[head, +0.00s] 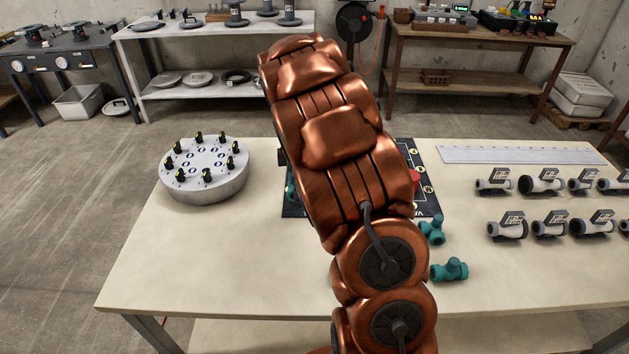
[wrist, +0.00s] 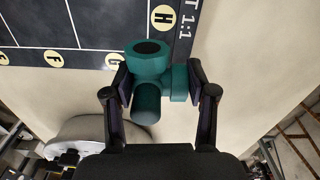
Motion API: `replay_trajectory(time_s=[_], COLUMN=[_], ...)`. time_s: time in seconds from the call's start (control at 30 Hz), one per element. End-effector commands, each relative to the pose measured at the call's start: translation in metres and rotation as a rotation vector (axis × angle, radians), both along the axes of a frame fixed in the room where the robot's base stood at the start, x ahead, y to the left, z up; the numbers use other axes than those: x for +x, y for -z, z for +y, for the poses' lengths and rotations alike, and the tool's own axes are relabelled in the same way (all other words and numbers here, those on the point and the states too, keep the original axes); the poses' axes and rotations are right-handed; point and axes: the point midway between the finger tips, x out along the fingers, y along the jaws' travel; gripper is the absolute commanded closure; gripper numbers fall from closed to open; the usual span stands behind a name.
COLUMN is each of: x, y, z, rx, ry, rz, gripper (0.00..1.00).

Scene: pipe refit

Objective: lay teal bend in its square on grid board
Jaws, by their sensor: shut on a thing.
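My gripper (wrist: 158,92) is shut on a teal fitting (wrist: 147,95), taken to be the teal bend, in the wrist view. One dark open end faces the camera and a collar sticks out to the right. The dark grid board (wrist: 92,30), with white lines and round cream letter marks, lies beyond it. The fitting overlaps the board's edge near the H mark; its height above it is unclear. In the head view my arm hides most of the board (head: 430,190) and my gripper. A bit of teal shows at the arm's left edge.
Two teal fittings (head: 450,270) lie on the table (head: 240,275) right of my arm. A round grey flange (head: 204,185) with black-and-yellow pieces stands at left. The table's front left is clear.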

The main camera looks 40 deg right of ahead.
Motion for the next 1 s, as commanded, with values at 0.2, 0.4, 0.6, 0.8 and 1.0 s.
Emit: replay_trajectory(time_s=[0.2,0.4,0.6,0.8,1.0], x=[0.008,0.014,0.015,0.015,0.015], y=[0.003,0.004,0.006,0.032,0.042], z=[-0.042,-0.058,-0.069,-0.067,-0.067], rx=[0.0,-0.002,-0.001,-0.001,-0.001], ry=[0.003,0.0,0.001,-0.001,-0.001], rz=[0.001,-0.002,0.001,0.003,0.001], gripper=[0.79,0.79,0.79,0.79,0.79])
